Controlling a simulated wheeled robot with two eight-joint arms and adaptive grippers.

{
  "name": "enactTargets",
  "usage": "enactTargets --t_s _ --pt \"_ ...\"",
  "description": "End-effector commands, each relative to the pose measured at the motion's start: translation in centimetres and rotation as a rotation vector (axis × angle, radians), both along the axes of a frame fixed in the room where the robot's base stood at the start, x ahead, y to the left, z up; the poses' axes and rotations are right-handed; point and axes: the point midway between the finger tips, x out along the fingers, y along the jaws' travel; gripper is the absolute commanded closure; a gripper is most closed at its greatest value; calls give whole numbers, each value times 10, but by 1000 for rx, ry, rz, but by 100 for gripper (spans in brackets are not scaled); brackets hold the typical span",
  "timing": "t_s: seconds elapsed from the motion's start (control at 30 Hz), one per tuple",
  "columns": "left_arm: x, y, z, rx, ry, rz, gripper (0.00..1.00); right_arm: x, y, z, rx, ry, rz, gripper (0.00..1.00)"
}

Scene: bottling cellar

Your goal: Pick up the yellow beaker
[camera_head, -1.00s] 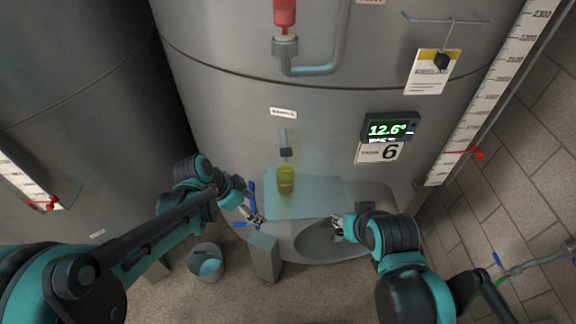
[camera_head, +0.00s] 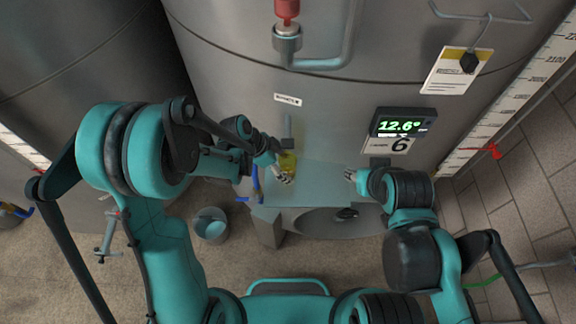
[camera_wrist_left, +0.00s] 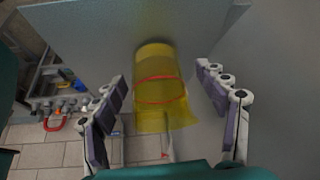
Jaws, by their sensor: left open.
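The yellow beaker (camera_head: 289,161) stands on the pale blue-grey shelf (camera_head: 325,178) in front of the big steel tank, partly hidden behind my left gripper in the head view. In the left wrist view the beaker (camera_wrist_left: 160,98) is see-through yellow with a thin red line around it. My left gripper (camera_head: 279,173) is open; in the left wrist view its fingers (camera_wrist_left: 165,115) are spread with the beaker between them, and gaps show on both sides. My right gripper (camera_head: 350,175) hangs over the right part of the shelf, apart from the beaker; its jaw state is unclear.
A sink basin (camera_head: 345,220) lies below the right part of the shelf. A grey bucket (camera_head: 211,226) stands on the floor to the left. The tank (camera_head: 240,75) rises behind the shelf, with a display (camera_head: 402,124) to the right.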

Motion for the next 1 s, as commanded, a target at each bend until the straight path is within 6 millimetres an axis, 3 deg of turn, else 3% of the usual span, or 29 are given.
enactTargets --t_s 0.13,0.37,0.6,0.67,0.7,1.0 --pt "1 -7 -12 0 0 0 27 0 0 0 0 0 0 60" --pt "1 -7 -13 0 0 1 27 0 0 0 0 0 0 60" --pt "1 -7 -13 0 0 1 83 0 0 0 0 0 0 60" --pt "1 -7 -13 0 0 1 83 0 0 0 0 0 0 60" --pt "1 -7 -13 0 0 1 88 0 0 0 0 0 0 60" --pt "1 -7 -9 0 0 1 88 0 0 0 0 0 0 60"
